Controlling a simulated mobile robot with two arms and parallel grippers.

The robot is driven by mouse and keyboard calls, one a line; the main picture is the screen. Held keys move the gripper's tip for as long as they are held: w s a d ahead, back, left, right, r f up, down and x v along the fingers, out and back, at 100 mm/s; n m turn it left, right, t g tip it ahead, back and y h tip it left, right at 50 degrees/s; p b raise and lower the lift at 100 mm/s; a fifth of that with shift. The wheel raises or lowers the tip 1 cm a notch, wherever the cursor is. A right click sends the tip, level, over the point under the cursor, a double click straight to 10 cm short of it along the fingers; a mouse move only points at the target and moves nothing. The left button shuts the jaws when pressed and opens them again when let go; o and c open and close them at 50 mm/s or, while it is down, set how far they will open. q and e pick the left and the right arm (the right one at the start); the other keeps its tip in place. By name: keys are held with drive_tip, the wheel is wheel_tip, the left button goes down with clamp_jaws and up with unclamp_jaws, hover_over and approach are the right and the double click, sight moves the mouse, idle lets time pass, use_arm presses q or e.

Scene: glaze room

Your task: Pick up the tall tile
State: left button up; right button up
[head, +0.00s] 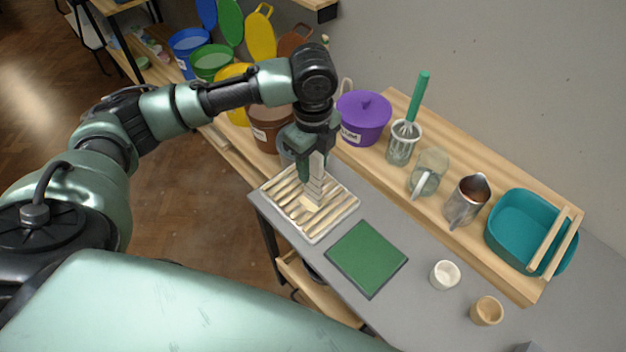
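A pale, upright piece that looks like the tall tile (314,186) stands in the ridged wooden rack (341,215) on the grey table. My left gripper (312,168) points down over the rack, with its fingers at the upper part of this piece. The gripper and wrist hide the top of the tile. I cannot tell whether the fingers press on it or stand apart from it. The tile's foot appears to be down among the rack's slats. My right gripper is not in view.
A green mat (367,258) lies right of the rack, with a white cup (445,275) and a tan cup (487,311) beyond. Behind, a wooden shelf holds a purple pot (363,120), a whisk in a glass (405,140), jugs (466,201) and a teal basin (522,232).

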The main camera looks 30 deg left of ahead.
use_arm(q)
clamp_jaws()
idle(1.3)
